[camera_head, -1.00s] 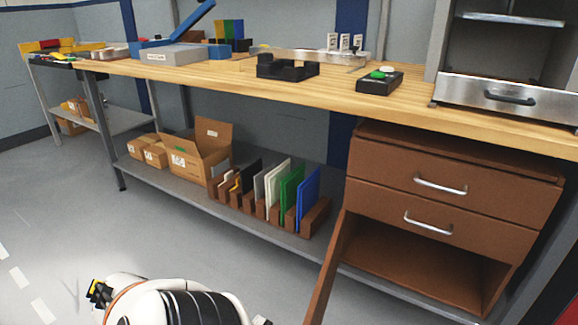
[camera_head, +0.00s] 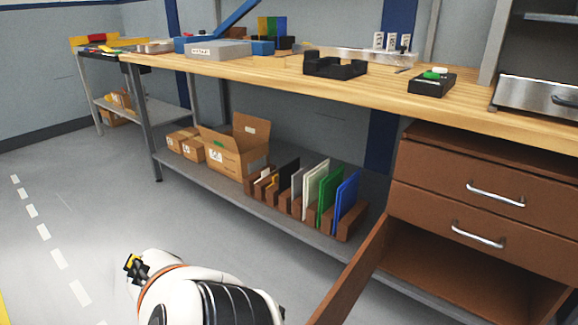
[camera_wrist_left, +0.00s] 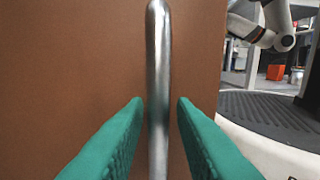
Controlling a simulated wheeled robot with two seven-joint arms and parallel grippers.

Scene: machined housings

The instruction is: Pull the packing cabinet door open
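The brown packing cabinet (camera_head: 487,181) stands under the workbench at the right. Its door (camera_head: 350,280) is swung partly out, showing as a slanting panel at the bottom of the head view, and the lower compartment (camera_head: 450,270) is exposed. In the left wrist view the door's brown face (camera_wrist_left: 75,70) fills most of the picture, with a vertical silver bar handle (camera_wrist_left: 158,60). My left gripper (camera_wrist_left: 160,102) has its teal fingers on either side of the handle, with a narrow gap showing at each side. The left gripper is hidden in the head view. My right gripper is not seen.
Two drawers with silver handles (camera_head: 478,235) sit above the compartment. A lower shelf (camera_head: 225,190) holds cardboard boxes (camera_head: 238,150) and a rack of coloured panels (camera_head: 340,200). The wooden bench top (camera_head: 300,80) runs above. The grey floor (camera_head: 90,200) at left is clear.

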